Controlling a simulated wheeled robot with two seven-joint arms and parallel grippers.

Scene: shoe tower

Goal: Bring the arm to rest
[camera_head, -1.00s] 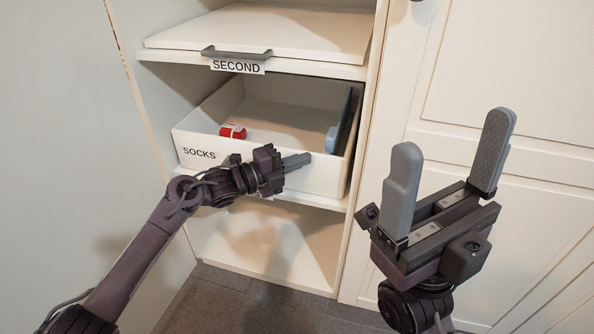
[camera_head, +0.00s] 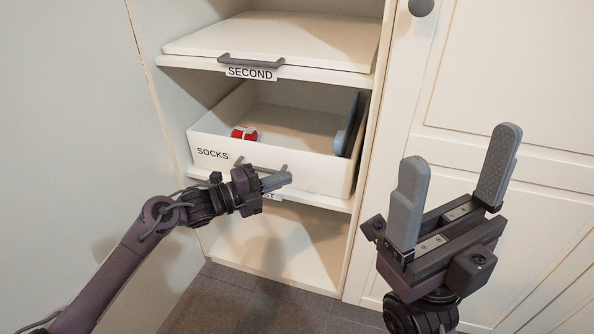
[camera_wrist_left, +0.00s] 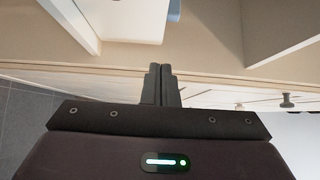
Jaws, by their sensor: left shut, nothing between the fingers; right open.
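My left gripper (camera_head: 276,181) is shut and empty in front of the socks drawer, close to its handle (camera_head: 262,168). Whether it touches the handle is hard to tell from the head view. Its closed fingers also show in the left wrist view (camera_wrist_left: 161,84). My left arm reaches in from the lower left. My right gripper (camera_head: 455,185) is open and empty at the right, fingers pointing up, in front of a white door.
The white drawer labelled SOCKS (camera_head: 330,175) is pulled out and holds a red item (camera_head: 243,133) and a blue item (camera_head: 342,139). Above it is a shelf labelled SECOND (camera_head: 250,73) with a dark handle. A white panelled door (camera_head: 500,80) stands at the right.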

